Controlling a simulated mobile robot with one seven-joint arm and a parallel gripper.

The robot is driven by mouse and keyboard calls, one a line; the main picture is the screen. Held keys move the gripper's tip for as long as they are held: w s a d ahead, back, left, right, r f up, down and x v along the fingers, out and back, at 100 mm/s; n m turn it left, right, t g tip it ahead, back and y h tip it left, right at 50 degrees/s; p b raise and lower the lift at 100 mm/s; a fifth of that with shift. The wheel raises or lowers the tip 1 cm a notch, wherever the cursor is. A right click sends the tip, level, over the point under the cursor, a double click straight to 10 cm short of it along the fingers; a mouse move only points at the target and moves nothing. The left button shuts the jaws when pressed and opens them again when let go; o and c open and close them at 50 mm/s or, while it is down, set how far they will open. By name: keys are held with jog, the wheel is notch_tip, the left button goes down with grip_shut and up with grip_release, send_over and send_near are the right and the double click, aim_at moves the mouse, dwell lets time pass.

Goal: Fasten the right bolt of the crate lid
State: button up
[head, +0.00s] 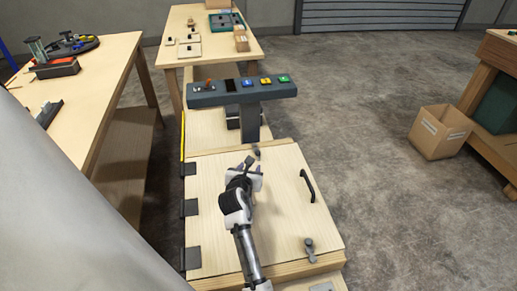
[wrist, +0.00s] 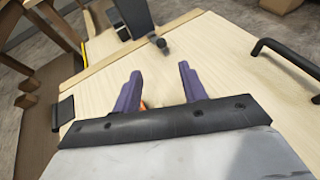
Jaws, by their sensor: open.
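The crate lid (head: 215,170) is a pale wooden panel, lying closed on the crate, with a dark handle (head: 307,186) on its right side. One grey bolt (head: 309,248) is at the lid's near right corner. Another dark bolt (head: 256,152) is at the far edge, and it also shows beyond my fingers in the wrist view (wrist: 161,43). I cannot tell whether either bolt is fastened. My gripper (head: 252,168) is open and empty above the far part of the lid. Its fingers (wrist: 160,74) point toward the far bolt, apart from it.
A grey console (head: 243,90) with coloured buttons stands on a post just beyond the lid. Black hinges (head: 191,208) line the lid's left edge. A long workbench (head: 90,95) is at left, and a cardboard box (head: 440,132) stands on the floor at right. Floor between is clear.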

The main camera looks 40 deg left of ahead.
aim_at(258, 152)
jog(key=x, duration=1.3)
jog(key=shift+w+a+f+p, duration=0.1)
jog(key=shift+w+f+p, duration=0.15)
jog(key=shift+p, duration=0.15)
grip_shut()
